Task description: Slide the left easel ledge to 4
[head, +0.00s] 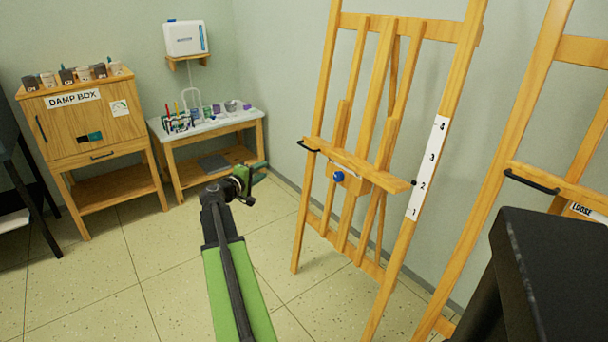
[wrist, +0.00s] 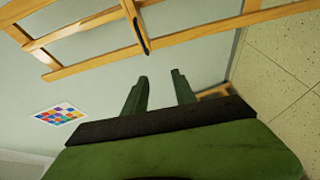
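The left easel (head: 388,70) is a wooden frame with a white number strip (head: 428,168) marked 1 to 4 on its right leg. Its ledge (head: 365,170) is level with about the 2, where a small black pointer sits at the ledge's right end. The ledge has a black handle (head: 308,147) at its left end and a blue knob (head: 338,177) below. My gripper (head: 256,176) is left of the ledge and apart from it. In the wrist view my gripper (wrist: 160,82) has its green fingers spread and empty, with the black handle (wrist: 141,35) beyond them.
A second easel (head: 525,140) stands to the right, with a dark block (head: 560,265) in front of it. A damp box (head: 90,125) and a small table (head: 225,122) with art supplies stand at the back left. Tiled floor is open before the left easel.

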